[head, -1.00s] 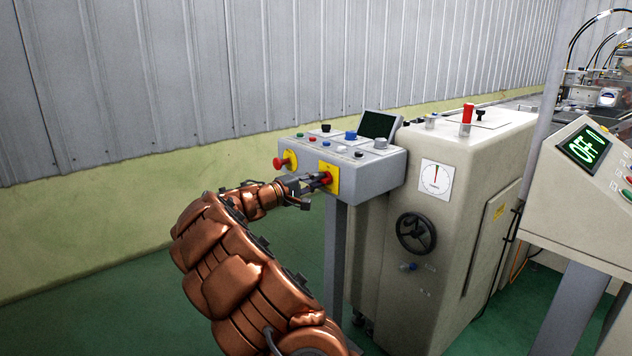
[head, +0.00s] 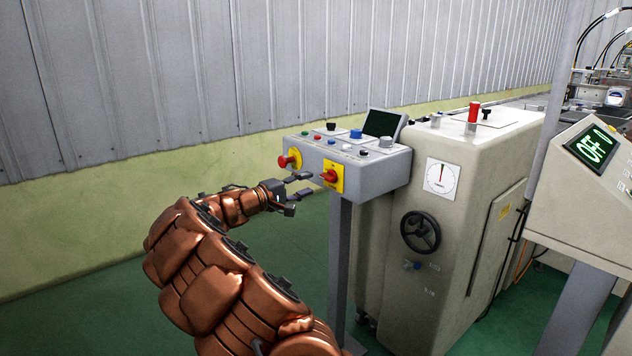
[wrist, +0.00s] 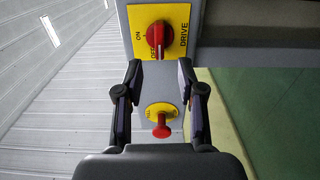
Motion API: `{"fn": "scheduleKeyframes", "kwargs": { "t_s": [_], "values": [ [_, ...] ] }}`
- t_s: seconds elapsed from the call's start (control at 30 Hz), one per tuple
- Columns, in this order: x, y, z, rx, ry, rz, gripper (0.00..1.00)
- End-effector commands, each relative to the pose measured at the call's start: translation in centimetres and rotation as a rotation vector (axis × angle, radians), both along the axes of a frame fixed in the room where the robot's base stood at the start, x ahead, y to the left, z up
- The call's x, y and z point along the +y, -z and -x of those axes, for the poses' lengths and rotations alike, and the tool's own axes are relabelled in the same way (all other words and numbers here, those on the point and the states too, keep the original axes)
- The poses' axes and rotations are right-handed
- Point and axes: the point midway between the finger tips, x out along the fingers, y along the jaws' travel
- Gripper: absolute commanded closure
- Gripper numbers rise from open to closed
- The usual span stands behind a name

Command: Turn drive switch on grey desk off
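The drive switch (head: 329,177) is a red knob on a yellow plate on the front of the grey desk (head: 375,175). In the wrist view the drive switch (wrist: 158,39) has its handle upright in the picture, its lower end close to the OFF lettering; ON is at its upper left. My gripper (head: 303,186) is in front of the panel, just left of the switch and apart from it. In the wrist view my gripper (wrist: 160,75) has its fingers spread with nothing held, and the switch lies beyond the fingertips.
A red mushroom button on a yellow disc (head: 288,160) is left of the switch, and shows between my fingers in the wrist view (wrist: 162,120). Small buttons and a dark screen (head: 379,124) are on the desk top. A beige machine with a handwheel (head: 420,232) stands at right.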

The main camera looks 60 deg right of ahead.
Motion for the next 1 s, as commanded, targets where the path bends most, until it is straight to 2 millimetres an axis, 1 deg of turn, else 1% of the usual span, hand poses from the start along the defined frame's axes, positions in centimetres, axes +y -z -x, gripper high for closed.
{"fn": "scheduleKeyframes", "kwargs": {
  "t_s": [0.03,0.2,0.4,0.57,1.0],
  "values": [
    [1.0,0.0,-0.4,0.001,-0.003,0.001,0.61],
    [3.7,0.0,-1.0,0.0,0.001,0.0,0.61],
    [5.4,0.0,-1.5,0.0,0.001,-0.001,0.61],
    [5.8,0.0,-1.6,0.0,0.001,-0.001,0.61],
    [5.7,0.0,-1.5,0.0,0.002,0.0,0.61]
  ]
}}
